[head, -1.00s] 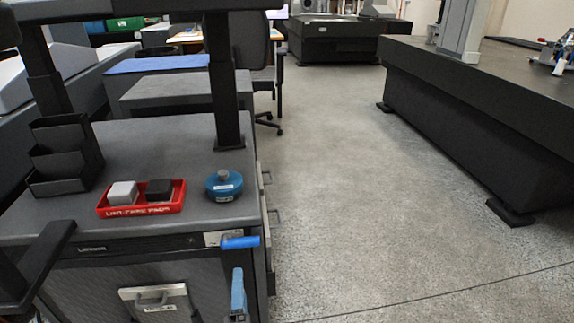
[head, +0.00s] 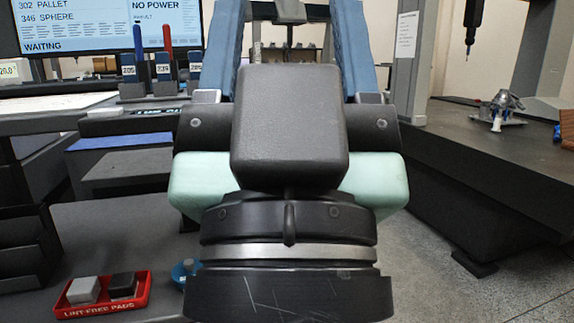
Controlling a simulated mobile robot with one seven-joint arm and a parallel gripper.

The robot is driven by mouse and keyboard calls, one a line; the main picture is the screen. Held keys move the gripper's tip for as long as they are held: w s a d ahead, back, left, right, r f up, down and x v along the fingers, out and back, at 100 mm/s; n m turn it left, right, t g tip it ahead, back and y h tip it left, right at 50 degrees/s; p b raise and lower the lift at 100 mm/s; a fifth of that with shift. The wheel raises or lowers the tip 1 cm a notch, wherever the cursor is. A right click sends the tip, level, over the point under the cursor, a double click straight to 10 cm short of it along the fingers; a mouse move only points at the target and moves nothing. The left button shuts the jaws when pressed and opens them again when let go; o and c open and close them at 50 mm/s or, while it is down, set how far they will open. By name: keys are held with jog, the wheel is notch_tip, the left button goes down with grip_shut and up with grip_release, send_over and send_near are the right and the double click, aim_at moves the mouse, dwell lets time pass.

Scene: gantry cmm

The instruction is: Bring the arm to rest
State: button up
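My own arm (head: 290,125) fills the middle of the head view, close to the camera. It shows a dark block, a black collar with a silver ring, pale green side parts and two blue struts rising to the top edge. I cannot make out my gripper's fingertips or anything held. The arm hides much of the cabinet top and the floor behind it.
A red tray (head: 143,304) with a grey and a black pad sits on the grey cabinet (head: 100,225) at lower left. A blue round container (head: 180,273) is partly hidden beside it. A monitor (head: 90,30) reads WAITING. A dark granite table (head: 480,160) stands right; floor (head: 440,290) shows between.

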notch_tip(320, 180, up, 36)
jog(key=p, duration=3.3)
jog(key=shift+w+p, duration=0.15)
jog(key=shift+p, duration=0.15)
jog(key=shift+a+f, duration=0.1)
